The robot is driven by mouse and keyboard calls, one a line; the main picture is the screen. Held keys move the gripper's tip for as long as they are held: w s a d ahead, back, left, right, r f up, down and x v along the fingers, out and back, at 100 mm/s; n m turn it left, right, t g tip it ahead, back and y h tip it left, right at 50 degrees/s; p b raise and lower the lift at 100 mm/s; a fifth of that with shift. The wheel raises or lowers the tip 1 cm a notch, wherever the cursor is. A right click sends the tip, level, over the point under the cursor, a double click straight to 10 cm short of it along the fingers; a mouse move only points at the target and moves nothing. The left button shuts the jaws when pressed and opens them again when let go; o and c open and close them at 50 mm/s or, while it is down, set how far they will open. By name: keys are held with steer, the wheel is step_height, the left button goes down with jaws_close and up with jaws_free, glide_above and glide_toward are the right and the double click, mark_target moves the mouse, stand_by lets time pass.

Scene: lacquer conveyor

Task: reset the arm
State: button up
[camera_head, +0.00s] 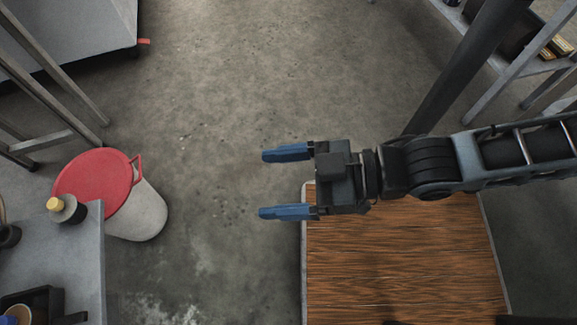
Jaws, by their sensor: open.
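My gripper (286,183) is in the middle of the head view, with its two blue fingers spread apart and pointing left. Nothing is between the fingers. My arm reaches in from the right edge, roughly level across the picture. The gripper's body overlaps the far left corner of a wood-grain surface (400,265). The fingers show over bare concrete floor, to the left of that surface.
A white bin with a red lid (94,182) stands on the floor at left. Beside it is a grey table (84,262) carrying a yellow-capped container (62,207) and a dark tray (35,303). A dark post (465,70) rises behind my arm. The middle floor (215,100) is clear.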

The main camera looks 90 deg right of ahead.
step_height(320, 180, up, 12)
steer(key=s+p, duration=0.1)
steer(key=p, duration=0.7)
steer(key=shift+s+p, duration=0.3)
steer(key=shift+p, duration=0.05)
steer(key=shift+f, duration=0.15)
